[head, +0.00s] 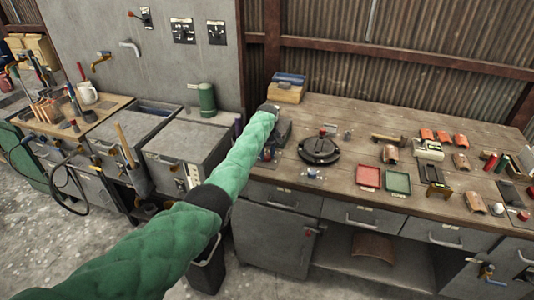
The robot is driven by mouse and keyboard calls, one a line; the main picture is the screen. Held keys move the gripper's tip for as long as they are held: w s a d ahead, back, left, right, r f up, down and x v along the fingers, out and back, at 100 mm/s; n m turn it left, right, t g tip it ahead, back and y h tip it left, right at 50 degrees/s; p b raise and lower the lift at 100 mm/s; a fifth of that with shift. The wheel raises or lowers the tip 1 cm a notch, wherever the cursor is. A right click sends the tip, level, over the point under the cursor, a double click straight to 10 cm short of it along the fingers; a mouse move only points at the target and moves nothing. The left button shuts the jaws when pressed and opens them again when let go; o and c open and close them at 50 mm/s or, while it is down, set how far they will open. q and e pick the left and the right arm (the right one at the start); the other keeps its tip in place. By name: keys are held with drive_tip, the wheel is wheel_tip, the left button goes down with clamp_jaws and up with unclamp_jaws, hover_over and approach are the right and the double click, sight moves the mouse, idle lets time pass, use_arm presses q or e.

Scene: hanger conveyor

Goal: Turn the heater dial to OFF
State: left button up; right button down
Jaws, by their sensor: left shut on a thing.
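My left arm reaches from the lower left to the back left of the wooden workbench. My left gripper (269,108) is at its far end, small and partly hidden by its own wrist. It is at a dark grey box (284,131) on the bench, which looks like the heater. The gripper is shut on a small part there, which seems to be the heater dial. The dial itself and its OFF mark are hidden, so its setting cannot be read. My right gripper is not in view.
On the workbench (350,115), a wooden box (287,88) stands behind the gripper. A black round device (319,149) and a small knob plate (312,174) are to the right. Red (368,177) and green (397,183) trays lie farther right. A green canister (207,99) stands left.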

sight(267, 156)
use_arm(q)
drive_tip(key=shift+w+r+n, duration=0.1)
drive_tip(key=shift+r+n, duration=0.1)
drive_tip(key=shift+n, duration=0.6)
drive_tip(key=o, duration=0.7)
drive_tip(key=shift+o, duration=1.4)
drive_tip(key=shift+f, duration=0.15)
drive_tip(key=shift+r, duration=0.4)
wheel_tip(267, 156, up, 2)
drive_tip(key=shift+r+b, duration=0.25)
drive_tip(key=shift+b, duration=0.45)
wheel_tip(267, 156, up, 4)
drive_tip(key=shift+f+b, duration=0.25)
drive_tip(key=shift+b, duration=0.35)
drive_tip(key=shift+r, duration=0.55)
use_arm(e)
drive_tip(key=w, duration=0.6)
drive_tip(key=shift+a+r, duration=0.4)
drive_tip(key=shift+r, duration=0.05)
